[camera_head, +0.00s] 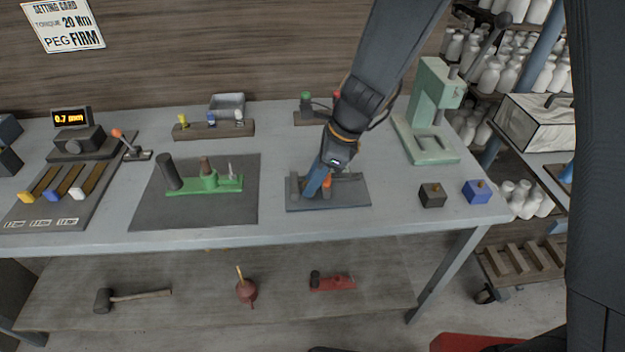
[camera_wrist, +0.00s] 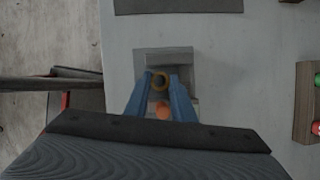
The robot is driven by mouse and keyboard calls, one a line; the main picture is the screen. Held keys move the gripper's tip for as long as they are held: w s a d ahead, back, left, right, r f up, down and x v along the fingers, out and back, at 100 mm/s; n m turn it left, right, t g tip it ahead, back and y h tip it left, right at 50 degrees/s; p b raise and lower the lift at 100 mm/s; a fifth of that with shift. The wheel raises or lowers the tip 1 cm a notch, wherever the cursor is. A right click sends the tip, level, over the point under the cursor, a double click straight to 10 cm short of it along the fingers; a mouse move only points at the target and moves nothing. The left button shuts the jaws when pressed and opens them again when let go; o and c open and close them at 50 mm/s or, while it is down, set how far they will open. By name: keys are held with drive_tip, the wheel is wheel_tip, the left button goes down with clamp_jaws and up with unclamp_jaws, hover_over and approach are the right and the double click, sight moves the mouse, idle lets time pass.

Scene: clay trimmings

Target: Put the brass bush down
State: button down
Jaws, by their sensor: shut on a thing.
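In the wrist view, the brass bush (camera_wrist: 159,82) is a small dark-gold ring seen end-on between the two blue fingertips of my gripper (camera_wrist: 160,80). The gripper is shut on it. In the head view my gripper (camera_head: 316,187) points down over a blue-grey fixture plate (camera_head: 345,198) at the middle of the bench, and the bush cannot be made out. A grey block (camera_wrist: 165,55) lies under and beyond the fingertips in the wrist view. An orange knob (camera_head: 327,183) is close beside the fingers; it also shows in the wrist view (camera_wrist: 162,112). I cannot tell whether the bush touches the block.
A dark mat (camera_head: 240,215) with a green peg stand (camera_head: 205,185) is to the left. A pale green press (camera_head: 428,115) stands at the back right. A black block (camera_head: 432,196) and a blue block (camera_head: 476,192) lie at the right. Knob racks line the back.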

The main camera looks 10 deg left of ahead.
drive_tip(key=shift+f, duration=0.15)
drive_tip(key=c, duration=1.5)
unclamp_jaws()
drive_tip(key=v, duration=1.2)
drive_tip(key=s+d+f+n+h, duration=0.1)
drive_tip(key=s+d+n, duration=0.2)
drive_tip(key=d+n, duration=0.3)
drive_tip(key=s+d+f+n+t+h, duration=0.1)
drive_tip(key=s+d+f+n+h, duration=0.1)
drive_tip(key=d+n, duration=0.3)
drive_tip(key=s+d+f+n+h+b, duration=0.1)
drive_tip(key=s+d+n, duration=0.3)
drive_tip(key=d, duration=0.8)
drive_tip(key=shift+s+f+n, duration=0.15)
drive_tip(key=shift+f+n, duration=0.05)
drive_tip(key=shift+n, duration=0.45)
drive_tip(key=shift+s+f+n, duration=0.15)
drive_tip(key=shift+f+n, duration=0.05)
drive_tip(key=shift+n, duration=0.45)
